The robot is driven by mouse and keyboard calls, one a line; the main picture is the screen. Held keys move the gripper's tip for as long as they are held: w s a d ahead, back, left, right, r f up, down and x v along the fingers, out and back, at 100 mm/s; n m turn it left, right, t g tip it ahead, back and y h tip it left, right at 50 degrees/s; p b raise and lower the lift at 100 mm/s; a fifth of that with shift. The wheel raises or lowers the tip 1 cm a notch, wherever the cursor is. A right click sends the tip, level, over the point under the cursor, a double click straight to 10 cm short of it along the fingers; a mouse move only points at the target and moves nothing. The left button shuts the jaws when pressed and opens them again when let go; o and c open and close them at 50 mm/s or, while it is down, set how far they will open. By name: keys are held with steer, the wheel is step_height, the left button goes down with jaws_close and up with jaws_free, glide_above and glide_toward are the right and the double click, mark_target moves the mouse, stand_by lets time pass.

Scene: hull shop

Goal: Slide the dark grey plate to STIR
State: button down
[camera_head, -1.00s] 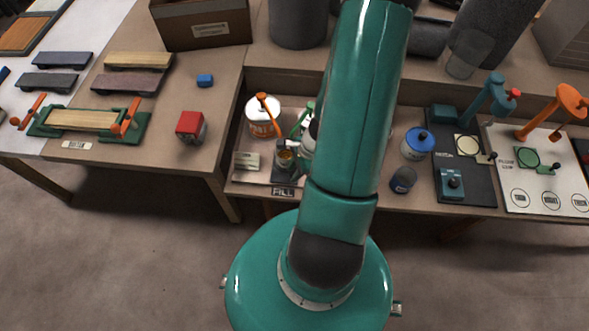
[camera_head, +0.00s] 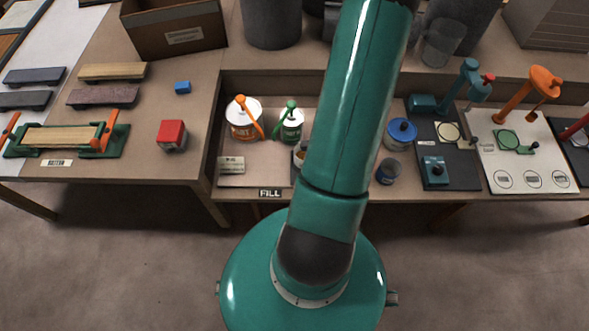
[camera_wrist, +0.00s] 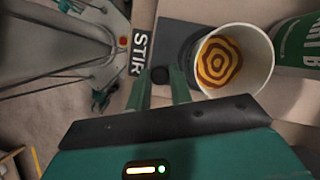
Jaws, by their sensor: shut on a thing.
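The dark grey plate (camera_wrist: 178,36) lies flat in the wrist view, partly hidden by the cup and my fingers. A white cup (camera_wrist: 258,45) with orange and dark brown rings inside stands on it. My gripper (camera_wrist: 163,82) is shut on the plate's black knob (camera_wrist: 160,74). The STIR label (camera_wrist: 138,55) is just left of the plate, and the knob is near the R end of the lettering. In the head view my arm hides my gripper and most of the plate; the cup (camera_head: 299,155) peeks out left of the arm, right of the FILL label (camera_head: 270,193).
A white can (camera_head: 243,116) with an orange handle and a green-labelled can (camera_head: 290,126) stand behind the plate; the green one (camera_wrist: 300,45) is close to the cup in the wrist view.

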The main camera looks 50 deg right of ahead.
steer(key=shift+s+d, duration=0.45)
steer(key=shift+s, duration=0.1)
steer(key=c, duration=1.5)
jaws_free()
steer(key=shift+s, duration=0.1)
steer(key=shift+c, duration=0.2)
steer(key=shift+d+r, duration=0.2)
steer(key=shift+r, duration=0.4)
steer(key=v, duration=1.2)
steer(key=shift+r, duration=0.3)
